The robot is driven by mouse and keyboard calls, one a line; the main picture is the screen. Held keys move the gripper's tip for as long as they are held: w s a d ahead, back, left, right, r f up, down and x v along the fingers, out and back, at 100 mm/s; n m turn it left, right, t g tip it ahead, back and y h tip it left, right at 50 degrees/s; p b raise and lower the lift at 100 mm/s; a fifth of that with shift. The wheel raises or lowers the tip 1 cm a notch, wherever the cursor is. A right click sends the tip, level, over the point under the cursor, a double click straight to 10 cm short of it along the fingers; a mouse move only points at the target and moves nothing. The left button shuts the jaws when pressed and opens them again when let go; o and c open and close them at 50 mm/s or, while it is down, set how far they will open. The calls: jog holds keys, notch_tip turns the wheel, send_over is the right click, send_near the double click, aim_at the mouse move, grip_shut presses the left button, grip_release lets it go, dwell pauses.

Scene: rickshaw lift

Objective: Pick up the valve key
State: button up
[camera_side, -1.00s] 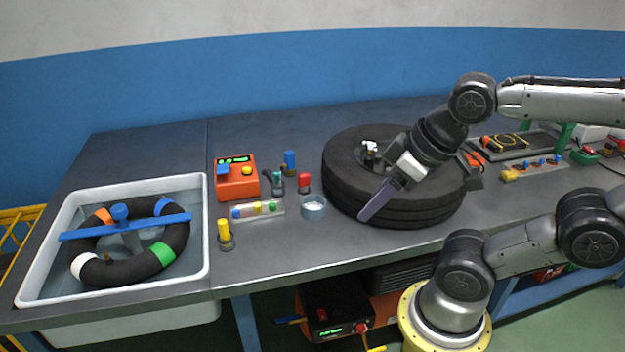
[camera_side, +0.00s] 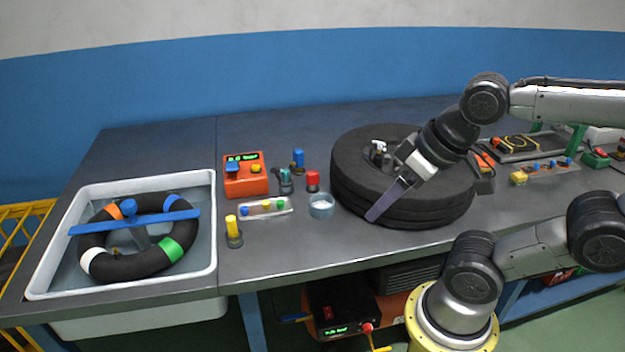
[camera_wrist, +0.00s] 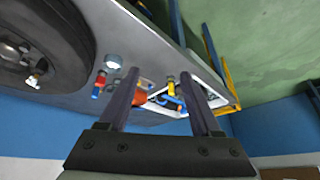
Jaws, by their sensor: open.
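I cannot tell for sure which piece is the valve key. Several small capped pieces stand on the bench left of the tyre: a yellow-topped one (camera_side: 232,226), a red-capped one (camera_side: 312,179), a blue-topped one (camera_side: 298,158) and a dark teal one (camera_side: 286,183). My gripper (camera_side: 374,213) is over the front of the black tyre stack (camera_side: 350,185), its purple fingers slanting down to the left, apart from these pieces. In the wrist view my gripper (camera_wrist: 158,74) has its two fingers wide apart, with nothing held between them.
A white basin (camera_side: 213,250) at left holds a black ring with coloured bands and a blue bar (camera_side: 90,228). An orange box (camera_side: 246,180), a clear tray (camera_side: 266,208) and a small cup (camera_side: 321,206) sit between basin and tyre. Bench in front is bare.

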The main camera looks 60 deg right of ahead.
jog(key=w+r+m, duration=0.6)
jog(key=r+m, duration=0.1)
jog(key=m, duration=0.2)
jog(key=m+g, duration=0.6)
jog(key=m, duration=1.1)
send_over(313, 172)
notch_tip(313, 172, down, 13)
notch_tip(313, 172, down, 8)
jog(key=shift+s+a+r, duration=0.15)
jog(key=shift+r, duration=0.05)
jog(key=shift+w+d+f, duration=0.1)
jog(key=shift+w+f, duration=0.05)
jog(key=shift+f, duration=1.15)
jog(key=shift+w+d+f, duration=0.1)
jog(key=shift+f, duration=1.2)
grip_shut()
